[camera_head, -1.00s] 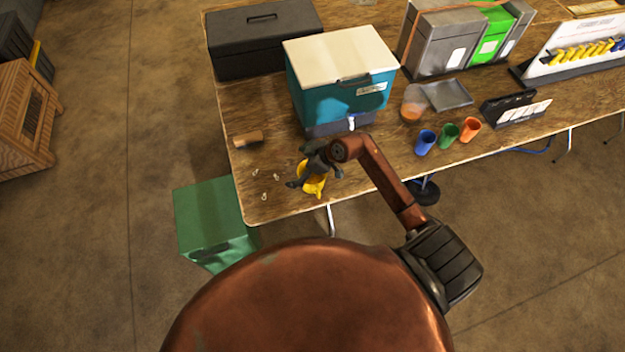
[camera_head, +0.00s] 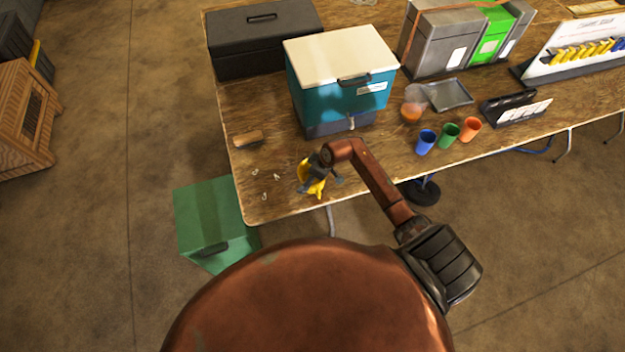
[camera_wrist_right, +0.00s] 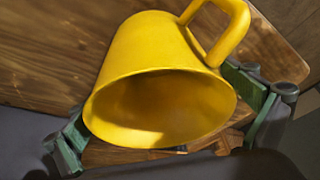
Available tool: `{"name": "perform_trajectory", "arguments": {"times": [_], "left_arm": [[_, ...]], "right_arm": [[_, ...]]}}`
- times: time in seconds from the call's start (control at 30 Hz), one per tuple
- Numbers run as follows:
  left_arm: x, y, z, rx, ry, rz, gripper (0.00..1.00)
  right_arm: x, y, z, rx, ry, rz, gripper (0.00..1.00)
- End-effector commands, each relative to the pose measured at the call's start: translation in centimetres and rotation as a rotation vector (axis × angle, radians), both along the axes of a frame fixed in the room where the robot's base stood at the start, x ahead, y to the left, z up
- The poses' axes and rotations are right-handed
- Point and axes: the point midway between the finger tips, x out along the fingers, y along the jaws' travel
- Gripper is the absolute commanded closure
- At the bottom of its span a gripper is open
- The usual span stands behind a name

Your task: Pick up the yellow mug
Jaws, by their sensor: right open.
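The yellow mug (camera_head: 308,180) is on the wooden table near its front left edge, partly hidden by my right gripper in the head view. My right gripper (camera_head: 318,177) is over it. In the right wrist view the yellow mug (camera_wrist_right: 160,85) fills the middle, its open mouth facing the camera and its handle at the top right. The open fingers of my right gripper (camera_wrist_right: 165,130) show on either side of the mug. Whether they touch it cannot be told. My left gripper is not in view.
A teal cooler (camera_head: 345,95) with a white lid stands behind the mug. A small brown block (camera_head: 248,139) and several small pale pieces (camera_head: 264,196) lie to the left. Blue (camera_head: 425,142), green (camera_head: 448,133) and orange (camera_head: 470,129) cups stand to the right. A green box (camera_head: 212,215) stands below the table's left end.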

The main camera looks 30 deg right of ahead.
Motion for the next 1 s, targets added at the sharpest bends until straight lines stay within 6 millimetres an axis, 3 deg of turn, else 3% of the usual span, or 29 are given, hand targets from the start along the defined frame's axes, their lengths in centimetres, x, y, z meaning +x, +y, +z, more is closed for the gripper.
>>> {"name": "perform_trajectory", "arguments": {"times": [0.17, 0.83, 1.0], "left_arm": [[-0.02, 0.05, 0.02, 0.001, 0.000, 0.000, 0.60], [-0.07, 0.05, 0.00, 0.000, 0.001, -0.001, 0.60], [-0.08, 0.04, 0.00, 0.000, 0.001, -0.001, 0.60]], "right_arm": [[0.02, 0.00, 0.04, 0.000, -0.001, 0.000, 0.00], [0.00, -0.01, 0.05, 0.000, 0.000, 0.000, 0.46], [0.01, -0.01, 0.07, 0.000, -0.001, 0.000, 0.47]]}}
